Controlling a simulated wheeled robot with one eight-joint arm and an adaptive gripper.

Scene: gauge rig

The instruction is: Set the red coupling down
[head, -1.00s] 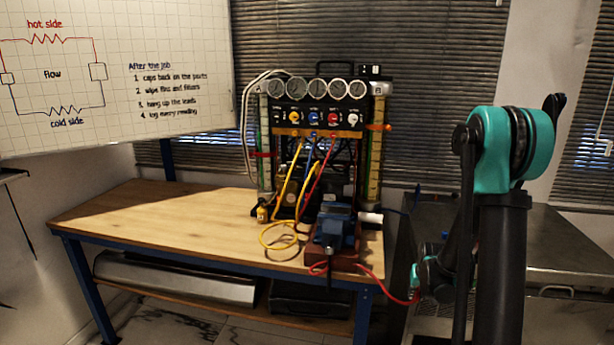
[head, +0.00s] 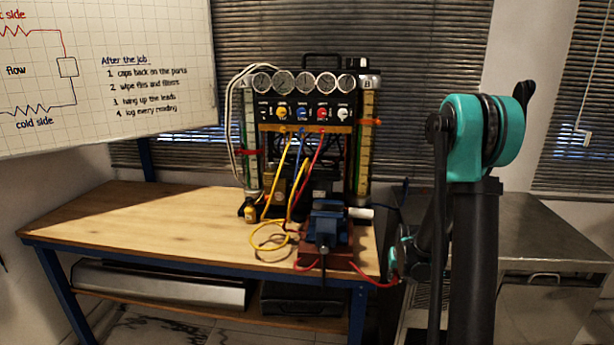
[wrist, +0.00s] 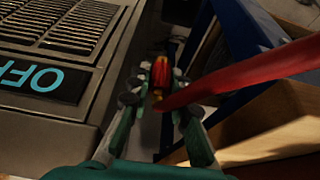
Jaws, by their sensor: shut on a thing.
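The red coupling (wrist: 160,72), red with yellow bands, sits between my gripper's (wrist: 158,90) fingers in the wrist view. My gripper is shut on it. A thick red hose (wrist: 250,75) comes in from the right, across the front of the fingers, and hides part of the right finger. In the head view the red hose (head: 370,281) leaves the bench by the vise and reaches my arm beyond the bench's right edge. The coupling itself cannot be made out there.
A grey vented unit (wrist: 75,25) with an "OFF" label lies close left of the fingers. The blue frame (wrist: 240,25) and wooden edge (wrist: 270,125) are close on the right. The bench (head: 150,220) bears the gauge rig (head: 305,115) and blue vise (head: 328,228). A steel counter (head: 540,225) stands right.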

